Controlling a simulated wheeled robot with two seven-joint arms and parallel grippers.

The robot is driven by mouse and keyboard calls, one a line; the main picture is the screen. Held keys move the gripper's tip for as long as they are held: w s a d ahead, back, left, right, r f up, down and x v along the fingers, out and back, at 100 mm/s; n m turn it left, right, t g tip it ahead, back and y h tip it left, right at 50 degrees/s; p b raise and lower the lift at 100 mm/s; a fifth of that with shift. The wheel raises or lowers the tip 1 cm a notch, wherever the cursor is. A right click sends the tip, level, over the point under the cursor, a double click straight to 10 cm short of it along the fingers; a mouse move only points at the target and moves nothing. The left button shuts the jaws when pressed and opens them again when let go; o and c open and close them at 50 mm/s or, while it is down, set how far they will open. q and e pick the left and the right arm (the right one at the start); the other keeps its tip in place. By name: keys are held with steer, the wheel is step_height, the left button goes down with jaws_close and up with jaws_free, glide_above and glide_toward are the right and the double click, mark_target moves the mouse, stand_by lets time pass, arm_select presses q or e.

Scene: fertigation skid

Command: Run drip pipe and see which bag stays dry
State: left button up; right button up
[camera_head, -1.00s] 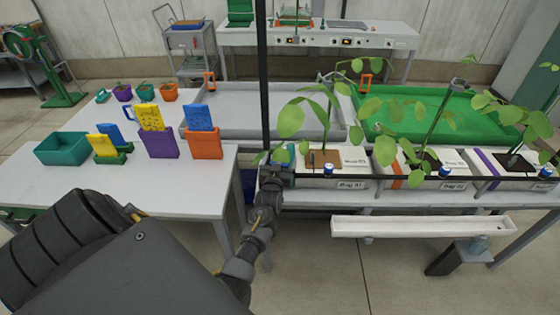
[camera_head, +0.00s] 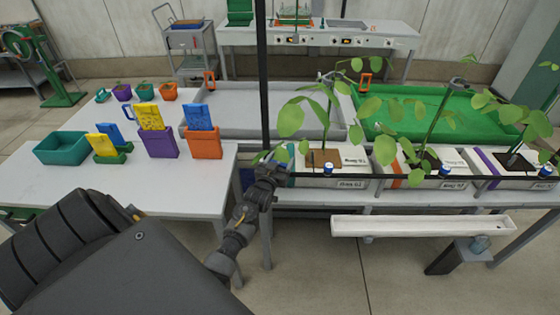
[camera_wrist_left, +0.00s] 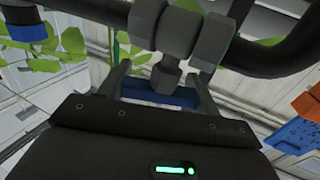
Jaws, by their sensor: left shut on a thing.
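My left gripper (camera_head: 268,170) is at the left end of the black drip pipe (camera_head: 400,178), by the upright black pipe. In the left wrist view its fingers (camera_wrist_left: 160,88) are shut on a blue valve handle (camera_wrist_left: 165,94) under a grey valve body (camera_wrist_left: 172,40). Three white plant bags stand in a row along the drip pipe: a left bag (camera_head: 350,158), a middle bag (camera_head: 455,160) and a right bag (camera_head: 492,163). Each has a leafy plant and a blue-capped dripper, such as the left one (camera_head: 328,168). No water shows. My right gripper is out of view.
A white gutter (camera_head: 420,226) hangs under the bags. The left table (camera_head: 90,200) carries a teal bin (camera_head: 62,148) and coloured holders with cards. A grey tray (camera_head: 240,122) and a green tray (camera_head: 425,105) lie behind the bags.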

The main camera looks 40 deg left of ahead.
arm_select(q)
steer(key=m+h+b, duration=0.1)
steer(key=m+h, duration=0.2)
steer(key=h, duration=0.1)
steer(key=shift+d+f+t, duration=0.1)
steer(key=shift+f+t, duration=0.05)
steer(key=shift+t, duration=0.25)
steer(key=m+h+b, duration=0.1)
steer(key=h, duration=0.2)
steer(key=shift+d+m, duration=0.15)
steer(key=shift+m, duration=0.25)
steer(key=m+g+h+b, duration=0.1)
steer(key=m+h+b, duration=0.1)
steer(key=h+b, duration=0.1)
steer(key=m+g+h+b, duration=0.1)
steer(key=m+h+b, duration=0.1)
steer(key=h+b, duration=0.1)
steer(key=d+m+g+h+b, duration=0.1)
steer(key=m+g+h+b, duration=0.1)
steer(key=b, duration=0.3)
steer(key=shift+s+f+m+h, duration=0.15)
steer(key=shift+m+h, duration=0.15)
steer(key=shift+h, duration=0.6)
steer(key=shift+s+d+r+m+g+h+b, duration=0.15)
steer(key=shift+r+m+g+h+b, duration=0.1)
steer(key=shift+m+g+h+b, duration=0.55)
